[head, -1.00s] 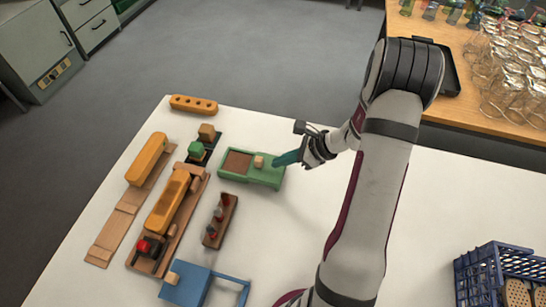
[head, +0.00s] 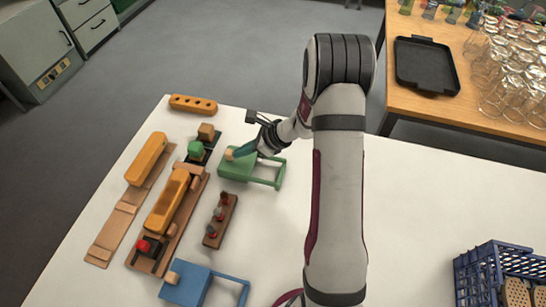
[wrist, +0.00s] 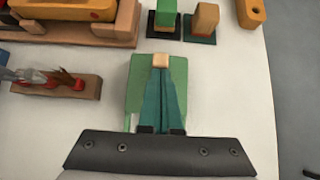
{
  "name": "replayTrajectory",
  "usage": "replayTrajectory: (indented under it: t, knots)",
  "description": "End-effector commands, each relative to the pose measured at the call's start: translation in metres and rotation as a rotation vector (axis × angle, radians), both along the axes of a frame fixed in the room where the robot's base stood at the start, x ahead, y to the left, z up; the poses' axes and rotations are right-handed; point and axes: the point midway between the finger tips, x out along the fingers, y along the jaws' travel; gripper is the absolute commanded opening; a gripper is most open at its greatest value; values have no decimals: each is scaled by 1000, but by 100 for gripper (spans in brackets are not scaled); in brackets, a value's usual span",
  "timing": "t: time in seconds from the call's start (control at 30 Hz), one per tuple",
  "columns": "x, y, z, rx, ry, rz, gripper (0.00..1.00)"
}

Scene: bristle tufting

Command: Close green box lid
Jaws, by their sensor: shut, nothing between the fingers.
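The green box (head: 237,168) sits on the white table, and its sliding lid covers the left part, with no brown interior showing. An empty green rail frame (head: 267,181) extends to the right. The lid's pale wooden knob (head: 229,154) stands near the box's left end. My gripper (head: 240,151) is shut, its teal fingertips at the right side of the knob. In the wrist view, the closed fingers (wrist: 162,75) lie over the green lid (wrist: 137,88) and their tips meet the knob (wrist: 160,61); whether they press on it I cannot tell.
A small block holder with a green block (head: 195,148) stands just left of the box. A wooden rack with red pegs (head: 220,220) and a blue box (head: 187,285) lie nearer. Orange-topped wooden pieces (head: 170,205) fill the left.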

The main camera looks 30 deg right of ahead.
Motion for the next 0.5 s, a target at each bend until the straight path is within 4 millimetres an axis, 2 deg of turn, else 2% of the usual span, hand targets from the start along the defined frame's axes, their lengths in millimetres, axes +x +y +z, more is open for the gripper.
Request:
replayTrajectory:
  t: [0.13, 0.5]
  knots:
    - [8, 9, 0, 1, -1, 1, 0]
    - [8, 9, 1, 6, -3, 1, 0]
